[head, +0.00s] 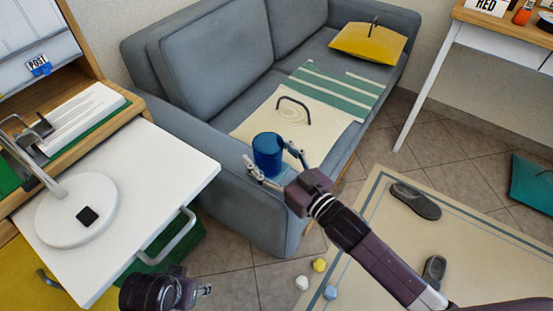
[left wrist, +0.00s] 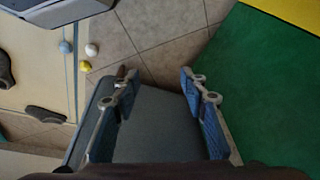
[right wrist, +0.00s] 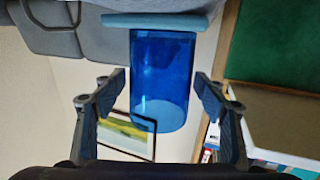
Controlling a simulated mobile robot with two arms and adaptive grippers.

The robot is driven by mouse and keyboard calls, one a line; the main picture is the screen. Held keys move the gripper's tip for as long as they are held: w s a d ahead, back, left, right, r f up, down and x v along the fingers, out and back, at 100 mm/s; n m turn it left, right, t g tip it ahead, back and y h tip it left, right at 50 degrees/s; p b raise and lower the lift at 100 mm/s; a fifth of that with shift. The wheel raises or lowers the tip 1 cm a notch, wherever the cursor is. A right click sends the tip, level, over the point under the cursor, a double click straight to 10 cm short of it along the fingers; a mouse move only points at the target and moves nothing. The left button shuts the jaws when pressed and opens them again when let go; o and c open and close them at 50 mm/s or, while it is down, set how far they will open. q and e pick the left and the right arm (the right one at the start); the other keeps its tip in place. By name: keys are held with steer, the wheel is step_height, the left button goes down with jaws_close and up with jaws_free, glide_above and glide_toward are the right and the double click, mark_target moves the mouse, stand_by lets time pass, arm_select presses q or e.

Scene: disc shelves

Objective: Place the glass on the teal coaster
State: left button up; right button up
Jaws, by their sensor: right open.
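A clear blue glass (head: 267,151) stands at the near arm of the grey sofa in the head view. In the right wrist view, which looks upside down, the glass (right wrist: 160,85) rests with its base against a flat teal coaster (right wrist: 160,20). My right gripper (head: 273,167) is open, with one finger on each side of the glass. The right wrist view shows gaps between both fingers (right wrist: 163,88) and the glass. My left gripper (head: 203,291) is low at the bottom of the head view; its fingers (left wrist: 158,78) are apart and empty in the left wrist view.
A white drawer front or tabletop (head: 165,165) with a round lamp base (head: 77,208) is at the left. The sofa (head: 215,65) holds a striped throw and a yellow cushion (head: 368,42). Slippers (head: 415,201) and several small balls (head: 319,265) lie on the rug and floor.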

arm_select(q)
step_height(320, 180, down, 5)
steer(key=shift+p, duration=0.65)
arm_select(e)
steer(key=v, duration=1.2)
arm_select(q)
steer(key=shift+d, duration=0.1)
